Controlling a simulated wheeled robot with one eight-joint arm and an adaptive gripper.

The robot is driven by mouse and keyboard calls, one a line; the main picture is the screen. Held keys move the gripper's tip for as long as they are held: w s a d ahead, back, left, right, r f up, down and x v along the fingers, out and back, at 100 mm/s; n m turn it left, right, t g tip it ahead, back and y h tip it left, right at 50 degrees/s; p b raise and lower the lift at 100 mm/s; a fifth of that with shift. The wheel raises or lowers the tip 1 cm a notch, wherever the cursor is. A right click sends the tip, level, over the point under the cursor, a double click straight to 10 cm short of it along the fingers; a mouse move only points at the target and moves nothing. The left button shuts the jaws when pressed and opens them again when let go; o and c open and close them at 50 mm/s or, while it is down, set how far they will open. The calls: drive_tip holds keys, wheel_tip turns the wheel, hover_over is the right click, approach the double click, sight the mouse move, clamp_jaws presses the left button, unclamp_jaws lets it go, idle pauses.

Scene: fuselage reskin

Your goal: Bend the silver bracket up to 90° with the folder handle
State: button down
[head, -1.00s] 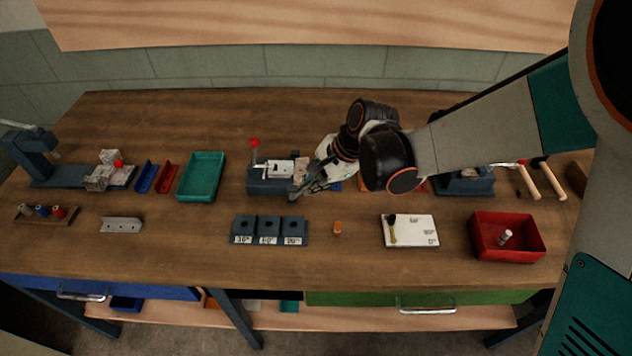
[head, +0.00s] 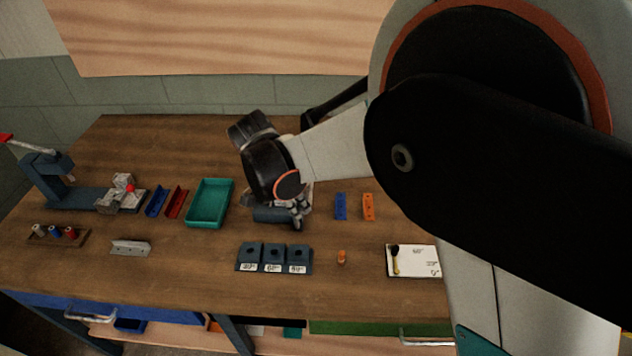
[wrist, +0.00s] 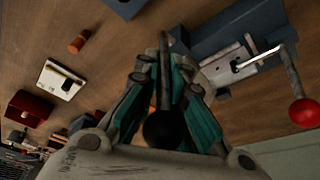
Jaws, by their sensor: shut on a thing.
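The folder (wrist: 208,37) is a dark blue-grey block in the wrist view. A flat silver piece (wrist: 222,70), apparently the bracket, lies on it; its bend angle is not clear. A lever with a red ball (wrist: 303,112) stands at its right. My gripper (wrist: 168,75) is shut on the folder handle, a grey bar with a black knob (wrist: 165,129), which lies between the teal fingers. In the head view my gripper (head: 297,213) is at the folder (head: 268,215), and my arm hides most of it, including the silver piece and the red ball.
A teal tray (head: 210,203) stands left of the folder. Blue (head: 341,206) and orange (head: 368,207) strips lie to its right. Three labelled blocks (head: 274,257) and an orange peg (head: 341,257) are in front. A grey angle piece (head: 130,247) lies at the front left.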

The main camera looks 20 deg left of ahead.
drive_tip(key=shift+s+a+f, duration=0.1)
drive_tip(key=shift+s+a, duration=0.1)
drive_tip(key=shift+a, duration=0.6)
drive_tip(key=shift+s+a+f, duration=0.1)
drive_tip(key=shift+s+a, duration=0.1)
drive_tip(key=shift+a, duration=0.55)
drive_tip(key=c, duration=1.7)
unclamp_jaws()
drive_tip(key=v, duration=1.2)
drive_tip(key=shift+w, duration=0.1)
